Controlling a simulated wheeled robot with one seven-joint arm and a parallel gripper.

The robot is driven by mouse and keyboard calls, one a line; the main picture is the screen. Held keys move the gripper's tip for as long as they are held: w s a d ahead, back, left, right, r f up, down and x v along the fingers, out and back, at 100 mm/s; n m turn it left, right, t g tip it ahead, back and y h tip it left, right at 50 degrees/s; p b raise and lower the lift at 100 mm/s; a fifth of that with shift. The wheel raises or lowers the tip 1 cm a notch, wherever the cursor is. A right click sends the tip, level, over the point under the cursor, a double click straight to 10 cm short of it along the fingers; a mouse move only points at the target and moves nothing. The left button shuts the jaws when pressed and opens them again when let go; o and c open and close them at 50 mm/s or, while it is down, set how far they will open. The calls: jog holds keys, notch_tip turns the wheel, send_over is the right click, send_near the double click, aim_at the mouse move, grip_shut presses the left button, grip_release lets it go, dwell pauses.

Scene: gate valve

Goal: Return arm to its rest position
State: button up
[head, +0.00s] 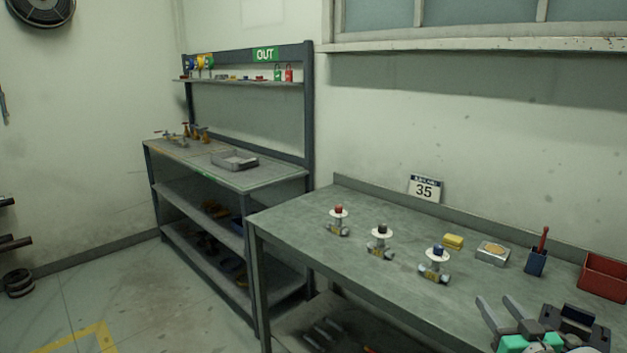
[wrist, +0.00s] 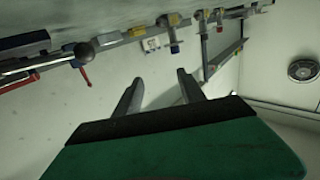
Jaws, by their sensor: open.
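My gripper (head: 502,311) shows at the lower right of the head view, above the right part of the near workbench (head: 300,218). Its two fingers are apart with nothing between them. In the wrist view my gripper (wrist: 158,88) is also open and empty, with the pale wall beyond the fingertips. Three small valves stand in a slanted row on the bench: one with a red top (head: 338,221), one with a dark top (head: 380,242) and one with a blue top (head: 435,264). My gripper is to the right of them and touches none.
A yellow block (head: 453,241), a metal tin (head: 492,252), a blue holder with a red-handled tool (head: 536,262) and a red bin (head: 605,275) line the bench's back right. A sign reading 35 (head: 425,188) stands behind.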

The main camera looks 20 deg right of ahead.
jog(key=shift+n+y, duration=0.4)
jog(key=shift+y, duration=0.3)
jog(key=w, duration=0.1)
jog(key=w+a, duration=0.2)
jog(key=w, duration=0.1)
jog(key=shift+a+f, duration=0.15)
jog(key=shift+f, duration=0.25)
jog(key=w+a+f+n+g+y+p, duration=0.25)
jog(key=w+a, duration=0.25)
jog(key=a, duration=0.6)
jog(key=w+a+f+n+g+y+p, duration=0.15)
jog(key=w+a+g+y, duration=0.35)
jog(key=a, duration=0.5)
jog(key=s+a+r+g+p, duration=0.1)
jog(key=s+a+g, duration=0.1)
jog(key=a, duration=0.4)
jog(key=s+a+r+g+h+p, duration=0.1)
jog(key=s+a, duration=0.4)
jog(key=a, duration=0.2)
jog(key=s+a+r+g+h+p, duration=0.1)
jog(key=s+a+g+p, duration=0.1)
jog(key=a, duration=0.4)
jog(key=shift+s+a+g, duration=0.15)
jog(key=shift+s+g, duration=0.2)
jog(key=shift+s, duration=0.5)
jog(key=shift+r, duration=0.15)
